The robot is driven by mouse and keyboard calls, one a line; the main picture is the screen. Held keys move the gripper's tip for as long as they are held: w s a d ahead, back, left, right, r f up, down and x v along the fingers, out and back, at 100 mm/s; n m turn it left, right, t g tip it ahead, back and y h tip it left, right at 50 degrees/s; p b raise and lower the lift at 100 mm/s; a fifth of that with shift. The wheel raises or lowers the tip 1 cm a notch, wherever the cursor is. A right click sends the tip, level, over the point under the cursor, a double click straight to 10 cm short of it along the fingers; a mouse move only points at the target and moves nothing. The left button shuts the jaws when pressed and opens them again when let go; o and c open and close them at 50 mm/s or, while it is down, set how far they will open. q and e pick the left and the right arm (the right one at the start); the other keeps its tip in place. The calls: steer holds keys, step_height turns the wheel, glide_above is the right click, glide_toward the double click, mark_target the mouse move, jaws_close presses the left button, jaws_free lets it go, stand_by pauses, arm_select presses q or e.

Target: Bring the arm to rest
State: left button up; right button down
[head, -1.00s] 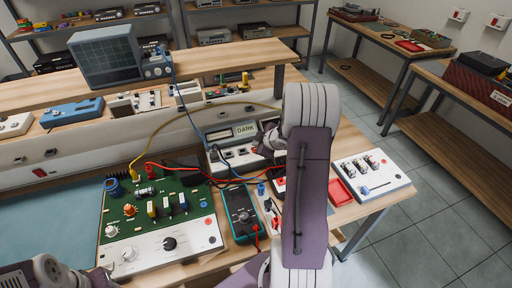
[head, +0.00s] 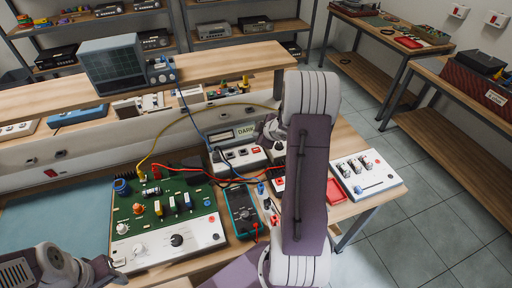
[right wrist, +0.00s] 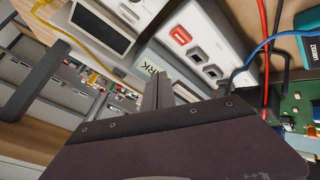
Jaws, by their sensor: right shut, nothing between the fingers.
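My right arm (head: 308,180) reaches up over the right part of the bench in the head view. Its gripper (head: 267,131) is partly hidden by the arm, close to the small display reading DARK (head: 245,131). In the right wrist view the fingers (right wrist: 163,92) are together, with nothing between them, in front of the white instrument panel with a red switch (right wrist: 190,42). My left gripper (head: 108,270) shows at the bottom left of the head view, near the front of the green circuit board (head: 150,207). Its finger opening is not clear.
A teal multimeter (head: 242,211) with leads lies beside the board. A white switch box (head: 366,175) sits at the bench's right end. Yellow, red and blue wires cross the middle. An oscilloscope (head: 113,66) stands on the raised shelf. Open floor (head: 420,210) lies to the right.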

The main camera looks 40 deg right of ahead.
steer(key=w+a+r+y, duration=0.1)
steer(key=a+r, duration=0.2)
steer(key=a, duration=0.3)
steer(key=w+a+r+n, duration=0.1)
steer(key=a+r, duration=0.1)
steer(key=a, duration=0.5)
steer(key=w+a+r+y, duration=0.1)
steer(key=a+r, duration=0.2)
steer(key=a, duration=0.3)
steer(key=s+a+f+m+g, duration=0.1)
steer(key=s+f+m+g, duration=0.1)
steer(key=s, duration=0.5)
steer(key=s+a+f+m+g, duration=0.2)
steer(key=s+f+m+g, duration=0.1)
steer(key=s, duration=0.5)
steer(key=s+a+f+m+g, duration=0.2)
steer(key=s+f+m+g, duration=0.1)
steer(key=s, duration=0.5)
steer(key=shift+m+h, duration=0.4)
steer(key=shift+m, duration=0.2)
steer(key=shift+f, duration=0.1)
